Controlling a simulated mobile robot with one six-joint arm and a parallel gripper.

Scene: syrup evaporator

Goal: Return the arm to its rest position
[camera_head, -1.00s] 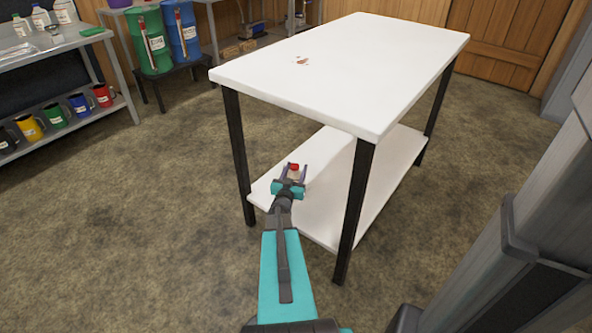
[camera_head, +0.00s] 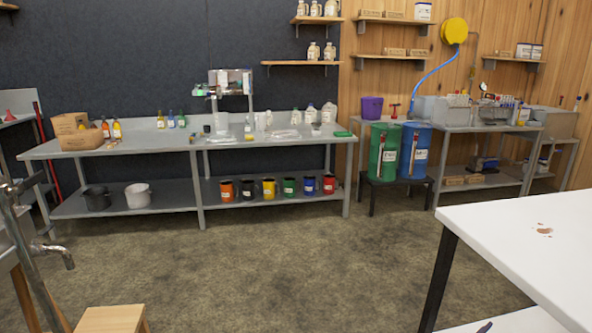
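Almost all of my arm is below the picture. A small dark sliver at the bottom edge, in front of the white table's lower shelf (camera_head: 512,322), looks like a fingertip of my gripper (camera_head: 485,327). The rest of the gripper is out of view, so I cannot tell whether it is open or shut or whether it holds anything. The white table (camera_head: 535,240) stands at the lower right, with a small brown stain on its top.
A long grey bench (camera_head: 270,140) along the dark wall carries bottles, with coloured mugs on its lower shelf. A green drum (camera_head: 383,152) and a blue drum (camera_head: 414,150) stand on a low stand. A wooden stool (camera_head: 110,319) is at lower left. The middle floor is clear.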

